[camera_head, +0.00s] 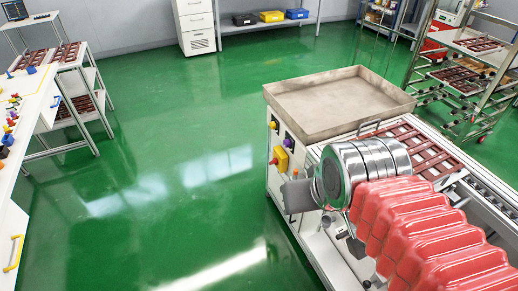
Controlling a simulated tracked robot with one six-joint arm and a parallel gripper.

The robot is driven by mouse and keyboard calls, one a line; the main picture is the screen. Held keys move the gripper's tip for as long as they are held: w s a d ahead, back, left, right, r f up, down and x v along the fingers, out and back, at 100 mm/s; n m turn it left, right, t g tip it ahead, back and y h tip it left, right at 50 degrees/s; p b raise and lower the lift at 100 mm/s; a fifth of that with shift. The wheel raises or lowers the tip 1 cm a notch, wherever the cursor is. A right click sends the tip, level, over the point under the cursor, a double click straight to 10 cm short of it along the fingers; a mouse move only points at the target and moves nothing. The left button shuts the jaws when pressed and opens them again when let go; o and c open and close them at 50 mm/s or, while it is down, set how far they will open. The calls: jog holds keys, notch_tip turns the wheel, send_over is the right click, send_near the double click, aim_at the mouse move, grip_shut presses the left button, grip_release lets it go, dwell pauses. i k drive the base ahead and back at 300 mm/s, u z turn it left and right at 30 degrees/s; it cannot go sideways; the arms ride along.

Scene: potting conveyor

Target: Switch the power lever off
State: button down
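The potting conveyor machine (277,204) stands at the right, with controls on its narrow left side panel. On the panel I see a yellow box with a red button (279,160), a dark purple knob (288,141) and a small yellow and red control (273,125). I cannot tell which of these, if any, is the power lever; it may be hidden behind my arm. My gripper (290,197) is a grey shape at the end of my red ribbed arm, just below the yellow box. Its fingers are too small and overlapped to read, and I cannot tell whether it touches the panel.
A beige tray (339,122) tops the machine, with brown pot trays (423,146) on the belt behind my arm. A white bench (18,135) with coloured parts stands left. A wheeled rack (470,75) stands far right. The green floor (175,150) between is clear.

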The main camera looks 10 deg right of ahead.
aim_at(274, 161)
jog(key=u, duration=0.35)
jog(key=i, duration=1.45)
jog(key=u, duration=0.7)
jog(key=i, duration=0.8)
jog(key=u, duration=0.2)
